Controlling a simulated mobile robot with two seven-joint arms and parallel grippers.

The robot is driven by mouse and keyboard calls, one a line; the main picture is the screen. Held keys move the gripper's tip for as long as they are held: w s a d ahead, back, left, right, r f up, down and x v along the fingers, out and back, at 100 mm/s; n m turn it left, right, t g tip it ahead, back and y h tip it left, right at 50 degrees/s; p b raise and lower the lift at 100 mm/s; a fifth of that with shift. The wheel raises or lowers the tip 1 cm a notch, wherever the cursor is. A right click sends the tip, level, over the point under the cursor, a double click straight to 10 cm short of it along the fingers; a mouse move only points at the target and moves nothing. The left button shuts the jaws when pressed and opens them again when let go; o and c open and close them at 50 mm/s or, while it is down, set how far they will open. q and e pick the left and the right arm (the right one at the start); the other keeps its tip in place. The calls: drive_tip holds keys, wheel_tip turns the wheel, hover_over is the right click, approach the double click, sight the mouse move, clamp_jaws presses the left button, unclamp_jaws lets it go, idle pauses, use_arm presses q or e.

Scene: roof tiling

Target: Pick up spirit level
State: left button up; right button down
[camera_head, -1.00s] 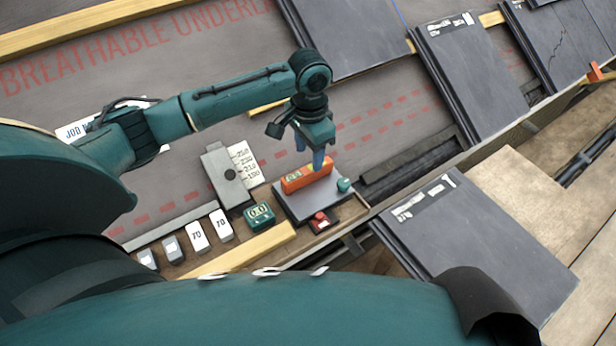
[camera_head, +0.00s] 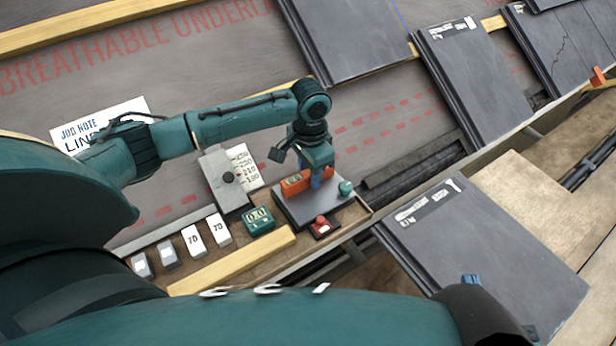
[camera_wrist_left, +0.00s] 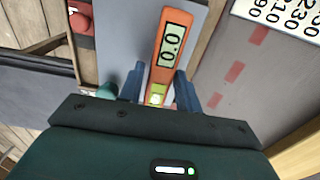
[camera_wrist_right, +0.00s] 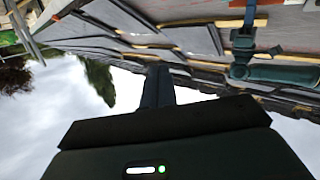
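The spirit level (camera_head: 295,183) is an orange bar with a small display, lying on a grey plate (camera_head: 318,206). In the left wrist view the level (camera_wrist_left: 169,42) shows "0.0" and a yellow-green vial, and runs between my fingers. My left gripper (camera_head: 318,178) is down at the level, pointing downward. In the left wrist view its blue fingers (camera_wrist_left: 159,82) straddle the level, with a gap showing on the left side, so it looks open. My right gripper (camera_wrist_right: 158,88) points away from the work, with its blue fingers together and nothing between them.
A red button (camera_head: 321,222) and teal knob (camera_head: 345,187) sit by the plate. A green display box (camera_head: 258,219), a grey gauge block (camera_head: 222,178) and white blocks (camera_head: 193,240) stand to the left. Dark tiles (camera_head: 485,240) lie to the right.

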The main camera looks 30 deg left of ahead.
use_arm(q)
clamp_jaws()
drive_tip(key=shift+r, duration=0.15)
